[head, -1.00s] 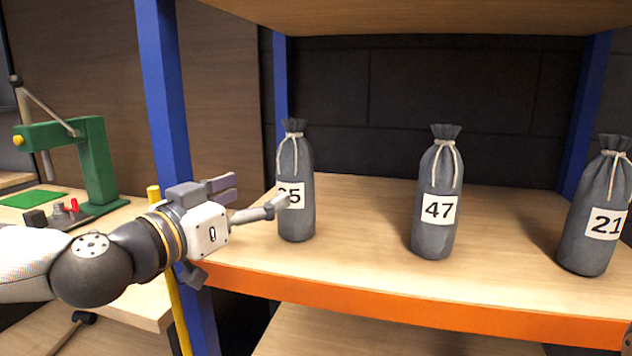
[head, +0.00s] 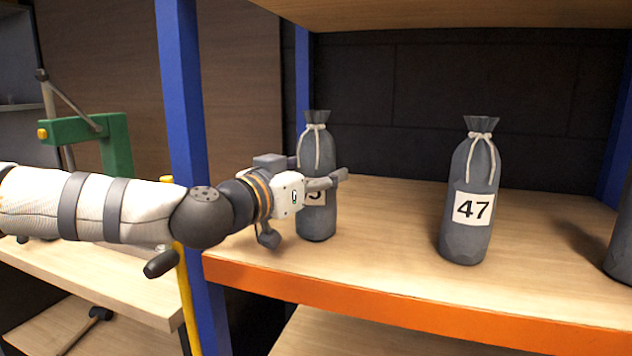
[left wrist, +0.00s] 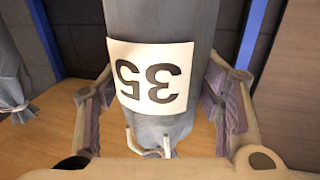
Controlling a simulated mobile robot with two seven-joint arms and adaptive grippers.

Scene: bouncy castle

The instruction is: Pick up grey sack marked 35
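The grey sack marked 35 (head: 318,222) stands upright on the shelf at the left, tied with a pale cord. My left gripper (head: 322,172) reaches it from the left, with one finger across its front, partly covering the label. The other finger is mostly hidden behind the sack. In the left wrist view the sack (left wrist: 160,125) appears upside down with its 35 label, between the two spread fingers. The fingers look open around it; contact is not clear. My right gripper is not in view.
The grey sack marked 47 (head: 468,232) stands to the right on the wooden shelf (head: 385,250), and another sack (head: 620,245) is cut off at the right edge. A blue post (head: 183,100) rises beside my arm. The shelf has an orange front edge (head: 400,302).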

